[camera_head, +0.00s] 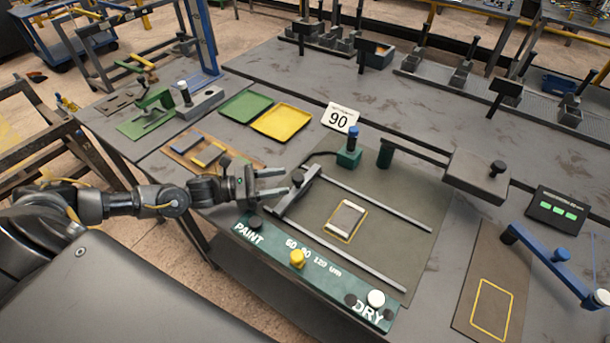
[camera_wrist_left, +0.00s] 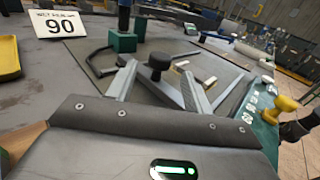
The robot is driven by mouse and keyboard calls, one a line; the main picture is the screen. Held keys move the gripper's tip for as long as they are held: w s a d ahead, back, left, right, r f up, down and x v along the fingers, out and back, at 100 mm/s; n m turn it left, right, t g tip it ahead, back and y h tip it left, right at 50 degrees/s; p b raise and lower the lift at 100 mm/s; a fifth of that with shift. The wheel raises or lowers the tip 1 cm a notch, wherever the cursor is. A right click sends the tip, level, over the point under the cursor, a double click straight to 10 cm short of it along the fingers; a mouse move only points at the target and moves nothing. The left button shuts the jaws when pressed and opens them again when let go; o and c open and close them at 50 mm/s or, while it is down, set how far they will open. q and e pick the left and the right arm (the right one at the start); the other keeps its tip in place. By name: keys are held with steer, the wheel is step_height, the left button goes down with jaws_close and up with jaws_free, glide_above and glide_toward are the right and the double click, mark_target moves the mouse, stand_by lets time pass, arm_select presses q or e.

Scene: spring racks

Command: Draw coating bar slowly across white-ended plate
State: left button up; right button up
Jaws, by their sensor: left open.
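The coating bar (camera_head: 298,190) is a grey bar with a black knob, lying across the left end of two parallel rails on the coating bench. The white-ended plate (camera_head: 346,220) lies flat inside a yellow outline between the rails, to the right of the bar. My left gripper (camera_head: 281,183) is open just left of the bar's knob. In the left wrist view its two fingers (camera_wrist_left: 157,88) point toward the black knob (camera_wrist_left: 159,62), which shows between them; whether they touch it I cannot tell. My right gripper is out of both views.
A green front panel (camera_head: 310,262) reads PAINT and DRY and carries a yellow knob. A "90" card (camera_head: 340,118) and a green block with a blue-topped post (camera_head: 349,150) stand behind. Green and yellow trays (camera_head: 281,121) lie behind left. A swing arm (camera_head: 478,176) stands to the right.

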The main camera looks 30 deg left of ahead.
mark_target(298, 184)
arm_select(q)
steer(key=shift+p+x, duration=1.3)
steer(key=shift+x, duration=2.5)
steer(key=shift+c, duration=0.4)
jaws_close()
